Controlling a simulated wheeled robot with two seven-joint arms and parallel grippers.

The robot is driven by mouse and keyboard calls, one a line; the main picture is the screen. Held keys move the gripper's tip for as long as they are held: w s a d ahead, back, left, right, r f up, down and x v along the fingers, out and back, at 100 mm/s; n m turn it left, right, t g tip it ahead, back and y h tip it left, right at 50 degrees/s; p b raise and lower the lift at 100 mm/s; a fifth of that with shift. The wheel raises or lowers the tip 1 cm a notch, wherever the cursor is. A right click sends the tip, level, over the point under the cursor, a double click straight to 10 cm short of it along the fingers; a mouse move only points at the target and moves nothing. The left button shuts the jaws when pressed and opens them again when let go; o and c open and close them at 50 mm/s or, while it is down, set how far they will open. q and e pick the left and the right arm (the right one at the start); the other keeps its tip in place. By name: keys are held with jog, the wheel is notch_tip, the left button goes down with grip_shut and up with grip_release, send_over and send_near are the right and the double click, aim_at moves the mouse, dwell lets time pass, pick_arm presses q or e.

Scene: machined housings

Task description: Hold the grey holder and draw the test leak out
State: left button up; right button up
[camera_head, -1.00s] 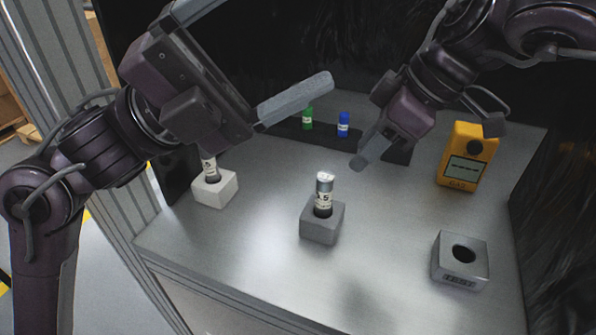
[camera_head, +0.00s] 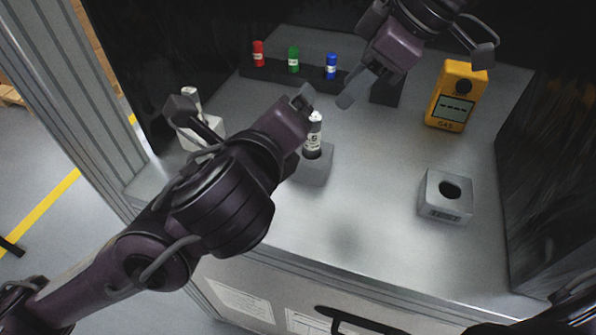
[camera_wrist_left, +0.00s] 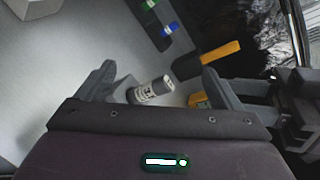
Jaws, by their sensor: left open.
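The grey holder (camera_head: 318,168) stands mid-table, partly hidden behind my left gripper. The test leak (camera_head: 313,140), a grey cylinder with a white label and pale cap, stands upright in it. My left gripper (camera_head: 302,98) is beside the test leak in the head view, with its far finger hidden. In the left wrist view my left gripper (camera_wrist_left: 160,82) is open, and the test leak (camera_wrist_left: 152,90) shows in the gap between its fingers; I see no grip on it. My right gripper (camera_head: 348,92) hangs above and behind the holder; its finger gap is unclear.
A second grey block (camera_head: 444,197) with an empty hole stands right. A yellow gas meter (camera_head: 457,96) stands behind it. A pale block (camera_head: 198,132) with a vial is left. Red (camera_head: 258,53), green (camera_head: 293,59) and blue (camera_head: 331,66) vials stand in a dark rack at the back.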

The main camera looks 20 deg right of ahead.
aim_at(311, 160)
pick_arm(q)
jog(key=f+m, duration=0.3)
jog(key=s+d+f+m+g, duration=0.1)
jog(key=f+m, duration=0.2)
jog(key=m, duration=0.1)
jog(key=s+d+f+m+g+h, duration=0.1)
jog(key=f+m, duration=0.3)
jog(key=shift+s+d, duration=0.1)
jog(key=x, duration=0.7)
jog(key=shift+d+f, duration=0.15)
jog(key=shift+f, duration=0.05)
jog(key=c, duration=1.1)
jog(key=o, duration=1.1)
